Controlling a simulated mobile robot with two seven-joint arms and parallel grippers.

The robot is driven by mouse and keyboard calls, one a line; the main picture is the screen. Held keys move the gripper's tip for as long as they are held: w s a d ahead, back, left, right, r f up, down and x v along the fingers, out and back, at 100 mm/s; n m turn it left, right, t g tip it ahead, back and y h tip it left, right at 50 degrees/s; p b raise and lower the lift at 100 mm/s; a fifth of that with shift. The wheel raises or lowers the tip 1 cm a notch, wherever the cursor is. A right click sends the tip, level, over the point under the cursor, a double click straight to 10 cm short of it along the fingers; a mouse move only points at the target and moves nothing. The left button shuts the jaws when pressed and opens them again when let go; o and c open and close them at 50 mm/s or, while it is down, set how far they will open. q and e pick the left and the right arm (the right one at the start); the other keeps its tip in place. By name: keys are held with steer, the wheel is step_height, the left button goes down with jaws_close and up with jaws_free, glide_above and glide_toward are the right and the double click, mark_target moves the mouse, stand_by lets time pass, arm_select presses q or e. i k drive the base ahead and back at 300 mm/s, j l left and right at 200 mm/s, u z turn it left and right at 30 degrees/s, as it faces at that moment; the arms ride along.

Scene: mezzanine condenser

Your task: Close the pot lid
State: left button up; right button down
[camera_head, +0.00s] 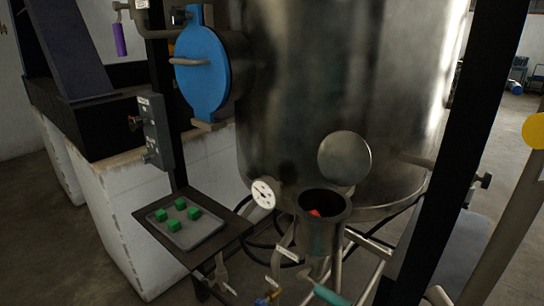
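The pot (320,238) is a dark metal cylinder with an open top, in front of the large tank near the middle of the camera_head view. Its lid (344,158) is a round grey metal disc standing raised above and behind the pot's mouth, tilted up, so the pot is open. A small red object (315,213) shows inside the pot, mostly hidden by the rim. Neither of my grippers is in view.
A large steel tank (340,90) stands behind the pot. A round white gauge (263,194) sits left of the pot. A tray (188,239) with several green cubes lies on a dark shelf at left. Pipes and a teal-handled valve (328,295) are below. A black post (452,160) rises at right.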

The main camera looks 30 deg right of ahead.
mark_target(345, 158)
steer(key=l+u, duration=0.4)
steer(key=k+l+u, duration=0.15)
steer(key=u, duration=0.3)
steer(key=k+l+u, duration=0.1)
steer(key=l+u, duration=0.15)
steer(key=u, duration=0.15)
steer(key=k+l, duration=0.7)
steer(key=l, duration=0.15)
steer(key=k+l, duration=0.65)
steer(key=l, duration=0.15)
